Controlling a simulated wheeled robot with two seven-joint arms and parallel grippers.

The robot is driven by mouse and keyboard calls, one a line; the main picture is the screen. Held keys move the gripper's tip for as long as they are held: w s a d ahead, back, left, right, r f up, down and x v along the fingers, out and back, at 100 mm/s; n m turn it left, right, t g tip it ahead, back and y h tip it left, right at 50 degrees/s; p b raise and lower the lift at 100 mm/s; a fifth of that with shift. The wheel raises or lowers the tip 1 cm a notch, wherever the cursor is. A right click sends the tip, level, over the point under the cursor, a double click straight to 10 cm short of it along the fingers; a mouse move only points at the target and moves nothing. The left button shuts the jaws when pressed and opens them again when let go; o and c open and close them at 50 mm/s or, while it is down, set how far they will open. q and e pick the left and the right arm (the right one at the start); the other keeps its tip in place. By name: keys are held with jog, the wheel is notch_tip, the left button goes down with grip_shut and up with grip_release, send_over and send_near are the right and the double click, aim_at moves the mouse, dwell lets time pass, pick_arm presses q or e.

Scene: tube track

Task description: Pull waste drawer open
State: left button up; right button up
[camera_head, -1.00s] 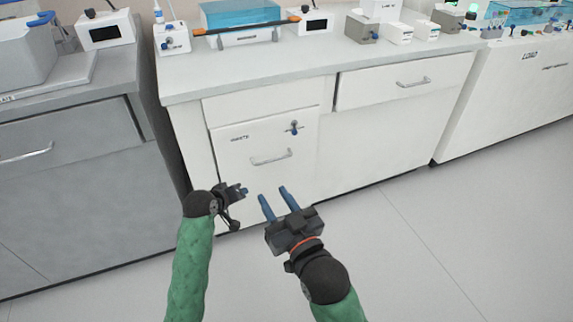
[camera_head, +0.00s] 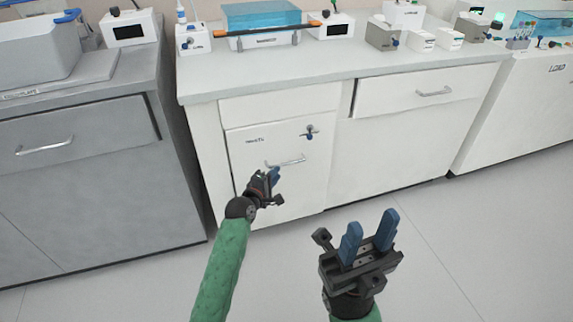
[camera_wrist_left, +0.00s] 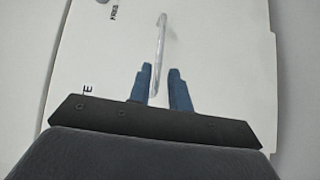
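The waste drawer (camera_head: 262,193) is a white front marked "WASTE" in the left part of the white cabinet. It looks closed, flush with the cabinet. Its silver bar handle (camera_head: 292,161) runs across the middle of the front. My left gripper (camera_head: 268,179) is at the handle's left end. In the left wrist view its blue fingers (camera_wrist_left: 162,86) are open, with the handle (camera_wrist_left: 160,45) reaching down toward the gap between them. I cannot tell whether they touch it. My right gripper (camera_head: 369,238) is open and empty, above the floor to the right.
A small keyed lock (camera_head: 309,133) sits above the handle. Another drawer with a handle (camera_head: 433,92) is to the right. A grey cabinet (camera_head: 90,195) stands on the left. The floor (camera_head: 460,250) in front is clear.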

aim_at(285, 164)
pick_arm(q)
jog(key=shift+w+n, duration=0.1)
jog(key=shift+n, duration=0.3)
jog(key=shift+b+x, duration=0.9)
jog(key=shift+x, duration=2.9)
grip_shut()
